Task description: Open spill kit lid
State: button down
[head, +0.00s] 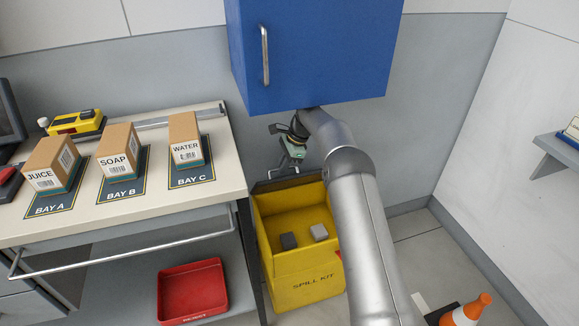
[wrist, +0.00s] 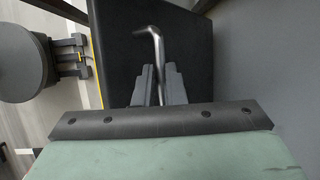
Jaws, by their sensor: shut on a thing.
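The yellow spill kit (head: 305,290) stands on the floor beside the bench, its top open and its inside showing. Its dark lid (head: 288,183) is raised at the back edge of the box, seen nearly edge-on. My gripper (head: 284,168) is at the lid, below the blue cabinet. In the wrist view, my gripper (wrist: 159,75) is shut on the bent metal lid handle (wrist: 152,36). The black lid panel (wrist: 116,50) with a yellow edge lies behind the handle.
A dark block (head: 289,241) and a light grey block (head: 319,232) lie inside the kit. A blue cabinet (head: 315,55) hangs close above my wrist. The bench (head: 222,165) with several boxes is left; a red bin (head: 192,291) sits below. An orange cone (head: 470,312) stands right.

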jog(key=shift+w+f, duration=0.1)
jog(key=shift+f, duration=0.35)
jog(key=c, duration=1.5)
grip_release()
jog(key=shift+w+f, duration=0.1)
jog(key=shift+f, duration=0.1)
jog(key=shift+r, duration=0.25)
jog(key=shift+r, duration=0.15)
jog(key=shift+w+d+r, duration=0.1)
jog(key=shift+r, duration=0.25)
jog(key=d, duration=0.8)
jog(key=w+d, duration=0.1)
jog(key=d, duration=0.3)
jog(key=shift+r, duration=0.1)
